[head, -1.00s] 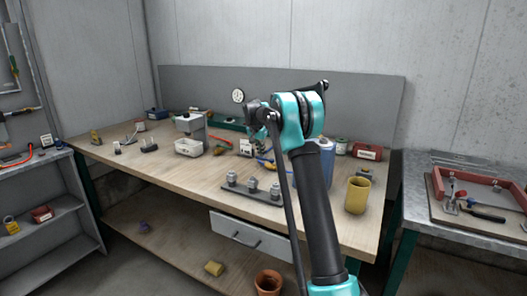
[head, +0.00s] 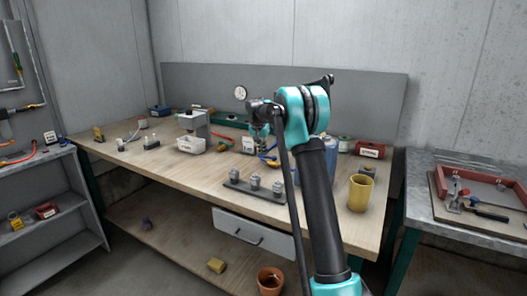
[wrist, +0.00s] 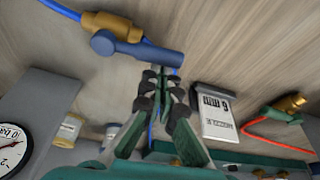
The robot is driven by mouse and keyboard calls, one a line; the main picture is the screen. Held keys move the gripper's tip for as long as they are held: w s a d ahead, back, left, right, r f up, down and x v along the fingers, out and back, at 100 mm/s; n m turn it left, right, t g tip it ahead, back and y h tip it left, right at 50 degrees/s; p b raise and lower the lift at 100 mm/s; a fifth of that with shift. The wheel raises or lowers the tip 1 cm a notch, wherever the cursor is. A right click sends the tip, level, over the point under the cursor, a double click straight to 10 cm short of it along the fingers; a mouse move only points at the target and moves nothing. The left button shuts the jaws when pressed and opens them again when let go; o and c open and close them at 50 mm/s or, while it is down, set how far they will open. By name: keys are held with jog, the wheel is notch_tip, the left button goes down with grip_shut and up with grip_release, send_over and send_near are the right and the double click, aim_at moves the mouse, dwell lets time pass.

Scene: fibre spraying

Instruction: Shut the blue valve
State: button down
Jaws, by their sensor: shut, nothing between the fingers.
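The blue valve shows in the wrist view, with a brass body (wrist: 113,24), a long blue handle (wrist: 140,50) and a blue hose (wrist: 62,8). The handle runs roughly along the line of the body. My gripper (wrist: 161,76) is shut and empty, its fingertips close to the handle's free end; I cannot tell whether they touch it. In the head view my gripper (head: 258,142) points down over the bench, and the blue valve (head: 268,160) is small and partly hidden behind my arm.
A nozzle card (wrist: 214,110) stands beside the fingers. A green-handled valve (wrist: 283,112) with a red hose lies to the right. On the bench (head: 150,172) are a fixture plate (head: 255,191), a yellow cup (head: 360,193) and a grey stand with a white bin (head: 191,145).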

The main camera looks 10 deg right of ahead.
jog(key=n, duration=0.1)
jog(key=s+a+n+y, duration=0.1)
jog(key=n, duration=0.1)
jog(key=s+n, duration=0.1)
jog(key=shift+s+a+n, duration=0.2)
jog(key=shift+a+n, duration=0.05)
jog(key=shift+n, duration=0.15)
jog(key=s+n, duration=0.1)
jog(key=s+n+y, duration=0.1)
jog(key=n, duration=0.1)
jog(key=shift+a+n+y, duration=0.2)
jog(key=shift+n+y, duration=0.1)
jog(key=s+n, duration=0.1)
jog(key=s+n+y, duration=0.1)
jog(key=n, duration=0.1)
jog(key=shift+d+n, duration=0.15)
jog(key=shift+n, duration=0.15)
jog(key=s+n, duration=0.1)
jog(key=s+d+n+g+y, duration=0.1)
jog(key=n, duration=0.1)
jog(key=shift+n, duration=0.3)
jog(key=shift+s+d, duration=0.1)
jog(key=shift+s, duration=0.15)
jog(key=shift+s+d, duration=0.1)
